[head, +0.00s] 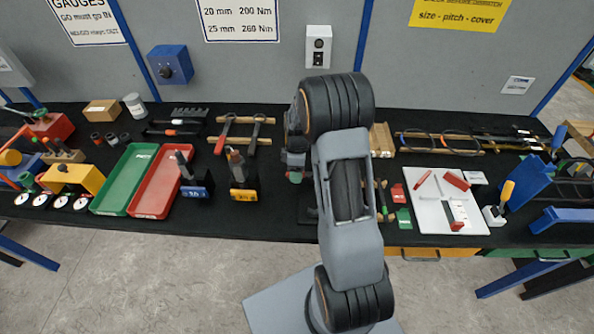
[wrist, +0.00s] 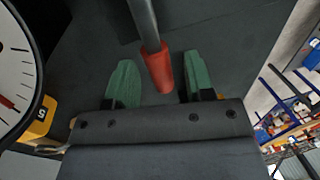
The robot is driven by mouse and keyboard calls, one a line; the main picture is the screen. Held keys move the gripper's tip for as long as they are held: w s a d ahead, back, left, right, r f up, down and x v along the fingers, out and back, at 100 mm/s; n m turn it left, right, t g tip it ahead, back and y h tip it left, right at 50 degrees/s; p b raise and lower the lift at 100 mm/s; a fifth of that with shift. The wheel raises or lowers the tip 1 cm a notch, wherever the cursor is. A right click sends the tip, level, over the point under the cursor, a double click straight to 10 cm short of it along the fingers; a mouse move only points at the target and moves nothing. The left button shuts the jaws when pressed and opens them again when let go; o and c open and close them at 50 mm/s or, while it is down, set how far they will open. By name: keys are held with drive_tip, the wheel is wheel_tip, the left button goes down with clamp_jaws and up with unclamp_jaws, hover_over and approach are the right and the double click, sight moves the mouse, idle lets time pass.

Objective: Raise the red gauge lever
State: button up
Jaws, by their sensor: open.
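The red lever tip (wrist: 159,68) hangs at the end of a grey rod (wrist: 143,22) in the wrist view. My gripper (wrist: 155,78) is open, with one green-padded finger on each side of the red tip. The tip lies between the fingers, nearer the right one, with gaps showing on both sides. A round white dial (wrist: 14,75) with a red needle and dark rim is cut off at the left edge. In the head view my arm hides the lever; the gripper (head: 296,170) shows only partly beside the arm.
The black-topped bench carries a green tray (head: 122,180), a red tray (head: 157,182) and gauge blocks (head: 243,178) left of my arm. A white board (head: 440,205) with small parts lies to the right. A grey panel wall (head: 262,70) stands behind.

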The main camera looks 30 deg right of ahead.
drive_tip(key=shift+c, duration=0.4)
clamp_jaws()
